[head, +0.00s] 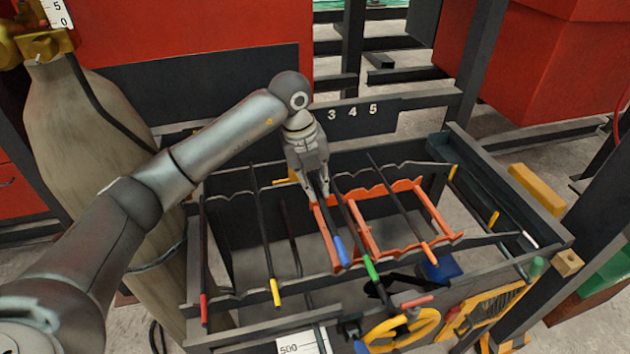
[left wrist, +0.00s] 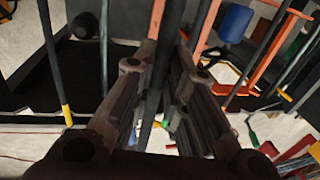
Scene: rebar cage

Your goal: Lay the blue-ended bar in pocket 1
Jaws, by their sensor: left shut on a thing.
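The blue-ended bar (head: 333,222) is a dark rod with a blue tip in the head view, sloping down toward the front. My left gripper (head: 322,190) is shut on it near its upper part. The bar's dark shaft also runs between the fingers (left wrist: 158,75) in the left wrist view, where I cannot make out its blue end. I cannot tell whether the bar touches the rack. The number board (head: 362,112) shows 3, 4 and 5. The labels to their left are hidden behind my arm, so pocket 1 is not identifiable by its number. My right gripper is not in view.
Red-ended (head: 204,300), yellow-ended (head: 270,255), green-ended (head: 369,267) and orange-ended (head: 428,251) bars lie across the dark rack. The green-ended bar is close right of the held one. An orange frame (head: 434,210) and a blue block (head: 440,270) are nearby.

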